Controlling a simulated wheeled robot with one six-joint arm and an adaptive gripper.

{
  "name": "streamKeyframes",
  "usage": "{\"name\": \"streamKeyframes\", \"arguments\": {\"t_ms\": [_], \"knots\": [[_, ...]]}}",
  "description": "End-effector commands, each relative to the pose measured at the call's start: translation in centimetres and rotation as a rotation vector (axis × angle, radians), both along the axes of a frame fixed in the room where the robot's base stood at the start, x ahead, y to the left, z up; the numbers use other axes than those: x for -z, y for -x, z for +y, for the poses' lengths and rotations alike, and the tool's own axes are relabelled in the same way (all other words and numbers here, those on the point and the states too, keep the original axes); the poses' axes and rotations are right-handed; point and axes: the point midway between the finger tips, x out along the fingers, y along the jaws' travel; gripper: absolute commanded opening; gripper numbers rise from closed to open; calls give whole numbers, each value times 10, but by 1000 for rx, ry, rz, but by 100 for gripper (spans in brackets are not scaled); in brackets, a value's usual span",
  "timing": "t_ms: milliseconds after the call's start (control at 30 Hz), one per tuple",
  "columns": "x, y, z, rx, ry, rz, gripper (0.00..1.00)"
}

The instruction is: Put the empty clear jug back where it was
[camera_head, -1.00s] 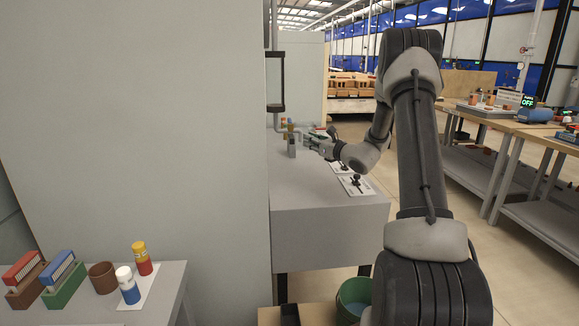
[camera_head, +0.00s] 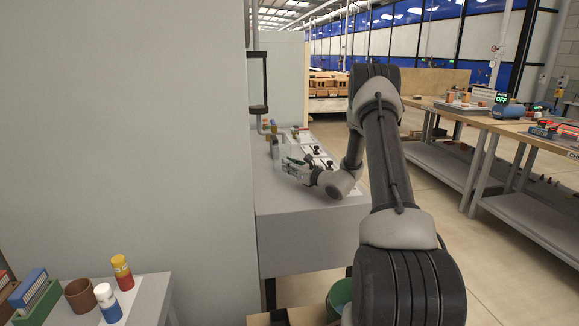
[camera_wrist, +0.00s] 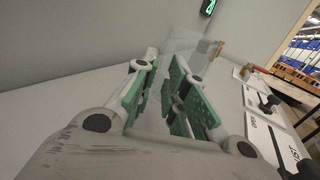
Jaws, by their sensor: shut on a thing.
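The clear jug (camera_wrist: 180,44) shows only as a faint see-through outline beyond and between my fingers in the wrist view. My gripper (camera_wrist: 160,82) has green-padded fingers closed around it. In the head view my gripper (camera_head: 288,165) is low over the grey bench (camera_head: 310,225), close to the wall panel. The jug is too faint there to make out its base, so I cannot tell whether it touches the bench. No contents are visible in it.
White cards with dark knobs (camera_wrist: 268,103) lie right of my gripper. Small yellow-topped bottles (camera_head: 272,127) and a grey pipe (camera_head: 258,110) stand at the bench's back left. The tall panel (camera_head: 125,140) bounds the left. The bench's front is clear.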

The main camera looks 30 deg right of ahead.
Motion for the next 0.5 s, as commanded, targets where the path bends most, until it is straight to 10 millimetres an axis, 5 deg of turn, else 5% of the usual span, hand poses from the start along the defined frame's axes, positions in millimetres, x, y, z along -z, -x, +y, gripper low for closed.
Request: {"name": "streamKeyframes", "arguments": {"t_ms": [200,233,333,500], "knots": [[2,0,0,0,-1,0,0],[2,0,0,0,-1,0,15],[2,0,0,0,0,0,34],[2,0,0,0,0,0,35]]}}
